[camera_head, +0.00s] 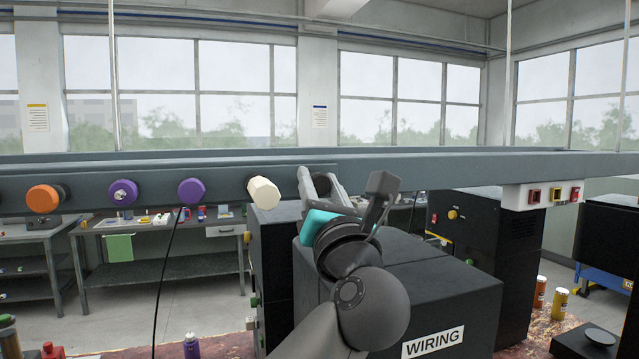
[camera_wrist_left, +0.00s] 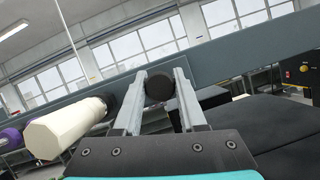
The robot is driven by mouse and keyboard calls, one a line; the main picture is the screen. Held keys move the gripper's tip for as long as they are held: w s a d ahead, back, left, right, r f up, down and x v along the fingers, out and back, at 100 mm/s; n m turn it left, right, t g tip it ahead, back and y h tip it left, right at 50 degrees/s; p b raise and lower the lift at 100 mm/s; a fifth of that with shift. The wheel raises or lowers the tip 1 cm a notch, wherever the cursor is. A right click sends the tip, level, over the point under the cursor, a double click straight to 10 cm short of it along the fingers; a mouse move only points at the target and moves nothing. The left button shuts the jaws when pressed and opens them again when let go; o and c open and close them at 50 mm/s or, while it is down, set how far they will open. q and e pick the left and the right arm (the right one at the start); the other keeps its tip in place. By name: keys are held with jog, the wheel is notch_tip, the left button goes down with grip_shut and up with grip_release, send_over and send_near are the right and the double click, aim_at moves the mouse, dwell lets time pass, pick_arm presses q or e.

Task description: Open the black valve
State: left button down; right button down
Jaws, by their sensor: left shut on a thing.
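The black valve (camera_wrist_left: 159,88) is a round, dark knob on the grey beam, seen nearly end-on in the left wrist view. My left gripper (camera_wrist_left: 160,85) has one finger on each side of it and is shut on it. In the head view my left gripper (camera_head: 318,183) reaches up to the beam, right of a cream knob (camera_head: 263,191). There the fingers and wrist mostly hide the black valve. The valve's turn angle cannot be told. My right gripper is not in view.
The cream knob also shows close to the left finger in the left wrist view (camera_wrist_left: 60,130). Further left on the grey beam (camera_head: 450,165) are two purple knobs (camera_head: 191,191) and an orange knob (camera_head: 43,198). A black box labelled WIRING (camera_head: 450,300) stands below my arm.

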pick_arm(q)
jog(key=shift+s+d, duration=0.1)
dwell(0.7)
jog(key=shift+s+d+p, duration=0.1)
jog(key=shift+s+p, duration=0.1)
jog(key=shift+p, duration=0.1)
jog(key=shift+s, duration=0.3)
jog(key=shift+c, duration=2.3)
grip_release()
jog(key=shift+f, duration=0.15)
